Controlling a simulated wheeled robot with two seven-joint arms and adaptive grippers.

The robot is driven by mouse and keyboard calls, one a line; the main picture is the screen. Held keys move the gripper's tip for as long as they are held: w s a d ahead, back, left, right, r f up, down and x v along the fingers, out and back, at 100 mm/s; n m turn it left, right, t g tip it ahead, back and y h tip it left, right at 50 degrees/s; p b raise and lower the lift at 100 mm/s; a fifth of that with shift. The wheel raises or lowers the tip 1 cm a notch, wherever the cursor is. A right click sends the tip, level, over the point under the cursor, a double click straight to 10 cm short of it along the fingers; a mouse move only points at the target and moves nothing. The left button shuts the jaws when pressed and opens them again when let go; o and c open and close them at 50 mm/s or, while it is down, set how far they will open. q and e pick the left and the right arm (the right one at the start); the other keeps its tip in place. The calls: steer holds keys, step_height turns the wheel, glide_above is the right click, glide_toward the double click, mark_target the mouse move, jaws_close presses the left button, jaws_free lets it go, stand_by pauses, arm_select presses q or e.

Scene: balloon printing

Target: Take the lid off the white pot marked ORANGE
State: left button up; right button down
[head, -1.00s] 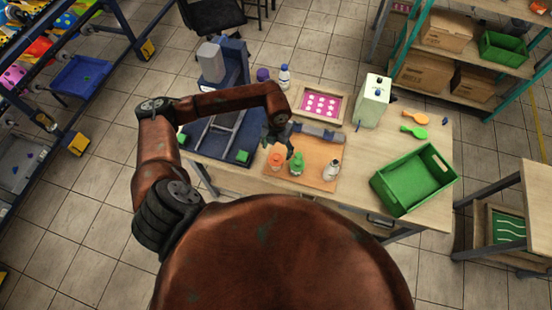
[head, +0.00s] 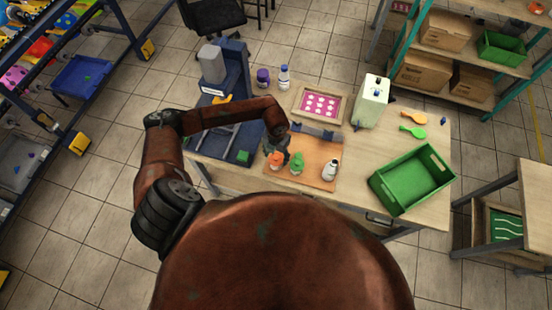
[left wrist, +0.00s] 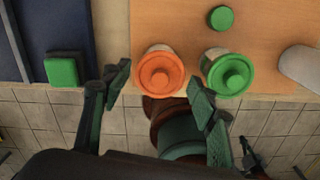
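The white pot with the orange lid (head: 275,160) stands on the wooden board, beside a pot with a green lid (head: 297,161). In the left wrist view the round orange lid with its raised knob (left wrist: 160,73) is on the pot; the marking cannot be read. My left gripper (head: 277,148) is above and close to the orange pot in the head view. In the left wrist view my left gripper (left wrist: 160,95) is open, its fingers spread to either side of the orange lid, which sits just past the fingertips. Nothing is held.
The green-lidded pot (left wrist: 230,75) is close to my right-hand finger in the left wrist view. A white bottle (head: 329,169) stands further right on the board (head: 315,150). A blue press (head: 225,80) is left, and a green crate (head: 411,179) is right.

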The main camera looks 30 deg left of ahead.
arm_select(q)
steer(key=c, duration=0.4)
